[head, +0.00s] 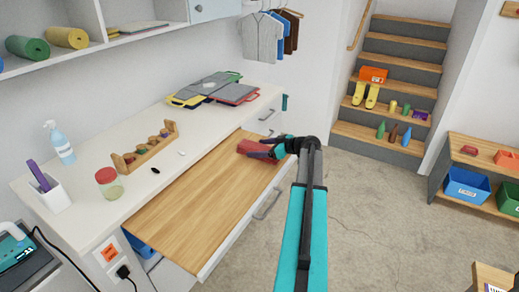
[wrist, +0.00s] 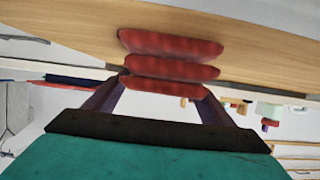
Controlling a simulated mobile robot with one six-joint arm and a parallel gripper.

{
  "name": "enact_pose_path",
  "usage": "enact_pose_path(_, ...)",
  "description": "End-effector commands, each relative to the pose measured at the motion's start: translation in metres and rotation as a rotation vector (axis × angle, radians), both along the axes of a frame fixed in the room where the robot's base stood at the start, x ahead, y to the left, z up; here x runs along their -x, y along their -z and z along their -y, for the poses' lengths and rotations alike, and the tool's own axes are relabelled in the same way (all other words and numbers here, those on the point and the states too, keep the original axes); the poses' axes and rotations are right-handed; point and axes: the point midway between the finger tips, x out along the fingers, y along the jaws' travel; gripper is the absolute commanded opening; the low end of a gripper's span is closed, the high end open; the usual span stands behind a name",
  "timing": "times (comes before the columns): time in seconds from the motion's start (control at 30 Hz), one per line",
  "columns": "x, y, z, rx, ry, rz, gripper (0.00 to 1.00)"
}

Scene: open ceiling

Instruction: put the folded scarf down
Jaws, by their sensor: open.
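The folded scarf (head: 256,149) is a small red bundle resting at the far right end of the pulled-out wooden board (head: 195,204). In the wrist view the scarf (wrist: 170,64) shows as stacked red folds against the wood (wrist: 60,25). My gripper (head: 268,146) is at the scarf, reaching in from the right. In the wrist view its two dark fingers (wrist: 162,88) stand apart on either side of the scarf's nearest fold. The jaws are open. Whether a finger touches the scarf I cannot tell.
The white counter (head: 130,205) behind the board holds a wooden rack (head: 146,150), a red-lidded jar (head: 109,183), a spray bottle (head: 61,144) and folders (head: 212,90). Most of the board is bare. Stairs (head: 393,85) rise beyond open floor (head: 385,215).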

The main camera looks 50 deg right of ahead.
Motion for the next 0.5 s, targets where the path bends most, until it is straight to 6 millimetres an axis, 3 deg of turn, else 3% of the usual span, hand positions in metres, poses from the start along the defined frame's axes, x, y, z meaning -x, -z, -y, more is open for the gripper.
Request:
enact_pose_path(0.17, 0.007, -0.003, 0.002, 0.001, 0.002, 0.0, 0.76)
enact_pose_path(0.5, 0.052, -0.021, 0.012, 0.002, 0.002, 0.001, 0.76)
